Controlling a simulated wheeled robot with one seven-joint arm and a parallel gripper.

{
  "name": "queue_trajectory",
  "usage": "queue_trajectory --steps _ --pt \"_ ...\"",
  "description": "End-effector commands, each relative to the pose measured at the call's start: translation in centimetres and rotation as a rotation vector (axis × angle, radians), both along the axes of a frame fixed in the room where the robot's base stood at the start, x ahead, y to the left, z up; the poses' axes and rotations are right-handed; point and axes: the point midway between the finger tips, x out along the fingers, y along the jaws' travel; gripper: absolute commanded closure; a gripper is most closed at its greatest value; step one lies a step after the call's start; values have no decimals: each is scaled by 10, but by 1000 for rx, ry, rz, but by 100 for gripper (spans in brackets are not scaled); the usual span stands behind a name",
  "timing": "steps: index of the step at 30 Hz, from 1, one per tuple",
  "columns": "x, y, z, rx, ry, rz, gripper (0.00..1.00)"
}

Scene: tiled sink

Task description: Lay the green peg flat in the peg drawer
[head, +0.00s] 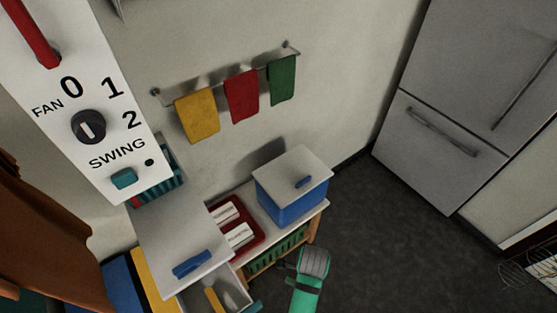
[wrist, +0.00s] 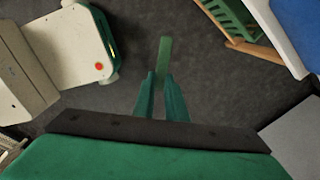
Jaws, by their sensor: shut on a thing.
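The green peg (wrist: 165,55) is between the fingertips of my gripper (wrist: 160,82) in the wrist view. My gripper is shut on it, and the peg sticks out past the tips over the dark floor. In the head view, my green and grey arm (head: 309,282) is at the bottom centre, and the peg is not clearly seen. An open drawer (head: 238,288) with pale walls is at the bottom, left of my arm. A yellow, stick-like thing (head: 213,299) lies in it. The drawer's lower part is cut off by the frame edge.
A white top with a blue bar (head: 192,263) is above the drawer. Beside it are a red tray (head: 256,236) with white packets and a blue box (head: 294,207) with a white lid. A fridge (head: 440,130) stands right; dark floor between is clear.

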Motion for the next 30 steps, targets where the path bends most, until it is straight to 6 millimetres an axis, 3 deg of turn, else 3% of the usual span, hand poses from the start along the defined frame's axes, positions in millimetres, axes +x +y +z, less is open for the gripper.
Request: queue_trajectory --steps 14,24,30 --pt "80 27 -15 -1 -1 875 100" --pt "135 60 -20 -1 -1 1516 100" --pt "157 77 -20 -1 -3 1806 100"
